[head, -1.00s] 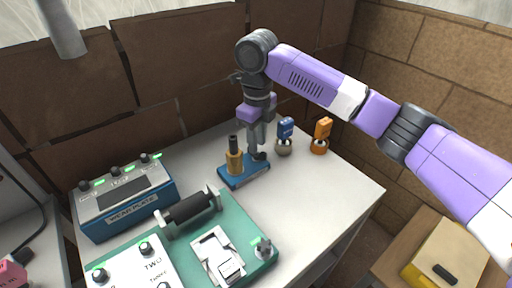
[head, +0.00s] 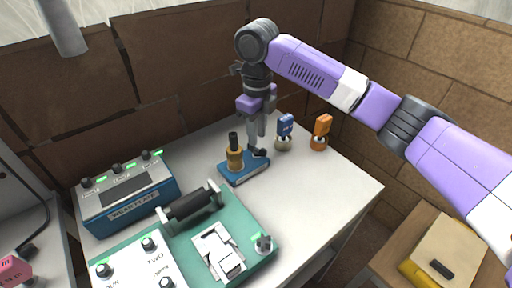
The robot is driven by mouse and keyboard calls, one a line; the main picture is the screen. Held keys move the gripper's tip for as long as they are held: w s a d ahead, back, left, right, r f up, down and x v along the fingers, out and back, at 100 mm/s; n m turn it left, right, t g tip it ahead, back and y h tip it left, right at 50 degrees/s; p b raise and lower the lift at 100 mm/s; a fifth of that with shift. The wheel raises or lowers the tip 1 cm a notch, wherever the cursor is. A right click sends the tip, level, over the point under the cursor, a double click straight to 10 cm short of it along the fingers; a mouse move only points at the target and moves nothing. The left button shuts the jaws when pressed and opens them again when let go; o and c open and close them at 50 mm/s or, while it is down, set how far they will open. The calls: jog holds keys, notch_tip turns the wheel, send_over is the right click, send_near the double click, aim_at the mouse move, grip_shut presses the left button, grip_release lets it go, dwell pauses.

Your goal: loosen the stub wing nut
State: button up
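A blue base (head: 236,178) stands on the white table with a brass-coloured post (head: 235,160) topped by a black cap. A small dark piece (head: 261,153) at the right end of the base looks like the stub wing nut, but it is too small to be sure. My gripper (head: 257,147) points down just above this piece, its grey fingertips at or near it. I cannot tell whether the fingers touch it or how far apart they are.
A blue tag holder (head: 285,127) and an orange one (head: 322,128) stand close to the right of my gripper. A blue box with knobs (head: 130,205) and a green station with a black roller (head: 190,204) lie left and front. The table's right part is clear.

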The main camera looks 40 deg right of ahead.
aim_at(257, 150)
jog(key=shift+f+b, duration=1.5)
jog(key=shift+f, duration=0.5)
grip_shut()
grip_release()
jog(key=shift+r, duration=0.15)
